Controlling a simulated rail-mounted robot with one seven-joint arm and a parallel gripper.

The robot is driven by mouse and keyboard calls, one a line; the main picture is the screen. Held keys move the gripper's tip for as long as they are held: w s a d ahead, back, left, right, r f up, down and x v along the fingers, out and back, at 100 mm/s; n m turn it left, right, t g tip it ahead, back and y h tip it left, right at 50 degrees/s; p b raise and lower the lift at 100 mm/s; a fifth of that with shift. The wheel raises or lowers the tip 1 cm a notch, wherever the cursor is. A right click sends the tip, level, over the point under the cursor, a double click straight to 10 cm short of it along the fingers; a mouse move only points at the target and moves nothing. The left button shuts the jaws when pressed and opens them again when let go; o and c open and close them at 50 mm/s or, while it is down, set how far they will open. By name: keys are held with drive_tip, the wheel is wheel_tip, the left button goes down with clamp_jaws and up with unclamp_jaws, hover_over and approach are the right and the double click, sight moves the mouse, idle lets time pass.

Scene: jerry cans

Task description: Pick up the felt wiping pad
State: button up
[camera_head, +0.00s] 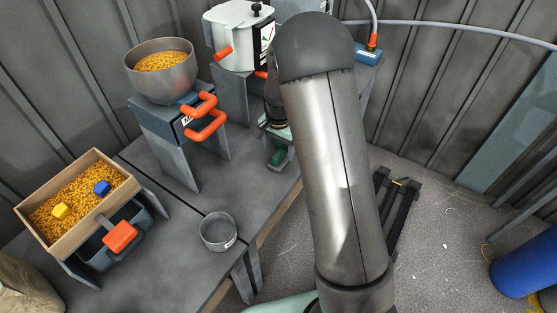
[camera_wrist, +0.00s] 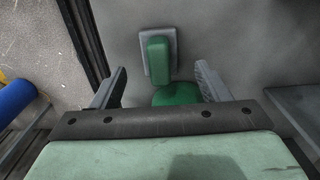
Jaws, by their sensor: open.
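The felt wiping pad (camera_wrist: 147,67) appears to be the grey slab with a raised green grip block (camera_wrist: 159,60) on it, on the grey table in the wrist view. A rounded dark green piece (camera_wrist: 178,94) lies just below it in that view, partly hidden by my gripper; I cannot tell whether it is separate. My gripper (camera_wrist: 160,78) is open and empty, with one finger to either side of the green parts and touching neither. In the head view my arm hides much of this spot, and a dark green piece (camera_head: 278,157) shows beside it on the table.
A wooden box of yellow grains (camera_head: 122,190) with a blue and a yellow block, a small metal bowl (camera_head: 217,232) and a larger grain-filled bowl (camera_head: 160,83) on a stand are to the left. A white pot (camera_head: 234,35) is behind. The table edge is close on the right.

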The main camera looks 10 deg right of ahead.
sight(278, 153)
wheel_tip(278, 153, down, 4)
drive_tip(key=shift+f, duration=0.15)
drive_tip(key=c, duration=1.1)
drive_tip(key=shift+r, duration=0.2)
drive_tip(key=shift+r, duration=0.25)
wheel_tip(278, 153, up, 2)
drive_tip(key=shift+r, duration=0.1)
drive_tip(key=s+r, duration=0.3)
drive_tip(key=s, duration=0.1)
drive_tip(key=s+r, duration=0.3)
drive_tip(key=s, duration=0.2)
drive_tip(key=s+r, duration=0.4)
drive_tip(key=s, duration=0.1)
drive_tip(key=shift+p, duration=0.3)
